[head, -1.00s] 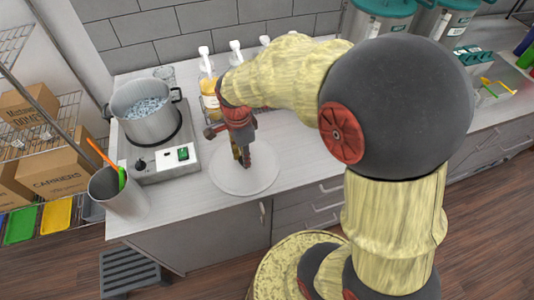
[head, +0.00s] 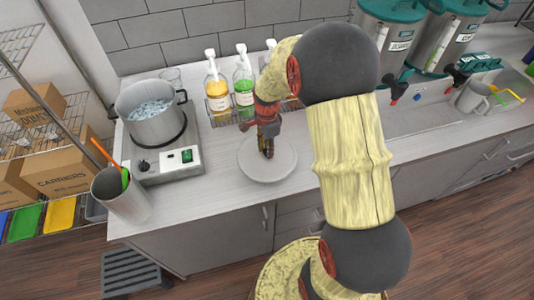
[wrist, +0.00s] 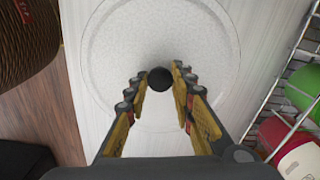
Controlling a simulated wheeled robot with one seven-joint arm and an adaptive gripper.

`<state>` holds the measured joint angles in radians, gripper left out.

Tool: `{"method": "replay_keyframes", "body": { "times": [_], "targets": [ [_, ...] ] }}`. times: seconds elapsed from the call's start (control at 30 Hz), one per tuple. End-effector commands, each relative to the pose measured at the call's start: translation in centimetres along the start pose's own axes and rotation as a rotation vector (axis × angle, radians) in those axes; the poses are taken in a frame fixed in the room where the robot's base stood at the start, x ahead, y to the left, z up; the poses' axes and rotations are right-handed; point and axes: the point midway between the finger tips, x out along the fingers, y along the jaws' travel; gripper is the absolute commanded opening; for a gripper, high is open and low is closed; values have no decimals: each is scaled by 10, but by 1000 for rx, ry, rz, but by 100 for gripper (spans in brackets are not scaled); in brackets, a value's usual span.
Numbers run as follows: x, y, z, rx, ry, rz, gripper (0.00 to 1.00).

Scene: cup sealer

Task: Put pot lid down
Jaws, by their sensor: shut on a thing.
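The pot lid (head: 287,170) is a pale grey disc over the counter, right of the hot plate. It lies flat; I cannot tell whether it touches the counter. My gripper (head: 267,150) points down at its middle and is shut on its black knob. In the wrist view the knob (wrist: 159,79) sits between the fingertips of my gripper (wrist: 158,76), and the lid's raised rim (wrist: 90,50) shows around them. The pot (head: 152,126) stands uncovered on the hot plate (head: 160,168), with pale bluish contents.
Syrup bottles with pumps, one amber (head: 217,92) and one green (head: 244,93), stand in a wire rack behind the lid. A metal cup with utensils (head: 122,196) is at the left front. The counter (head: 218,186) between hot plate and lid is clear.

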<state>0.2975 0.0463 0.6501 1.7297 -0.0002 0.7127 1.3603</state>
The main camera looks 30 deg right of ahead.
Motion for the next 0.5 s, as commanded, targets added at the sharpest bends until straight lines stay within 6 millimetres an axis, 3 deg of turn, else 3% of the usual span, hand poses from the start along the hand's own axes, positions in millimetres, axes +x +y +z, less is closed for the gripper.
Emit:
{"method": "replay_keyframes", "body": {
  "times": [0.13, 0.5],
  "targets": [
    [22, 2, 1, -1, -1, 4, 0],
    [27, 2, 1, -1, -1, 3, 0]
  ]
}}
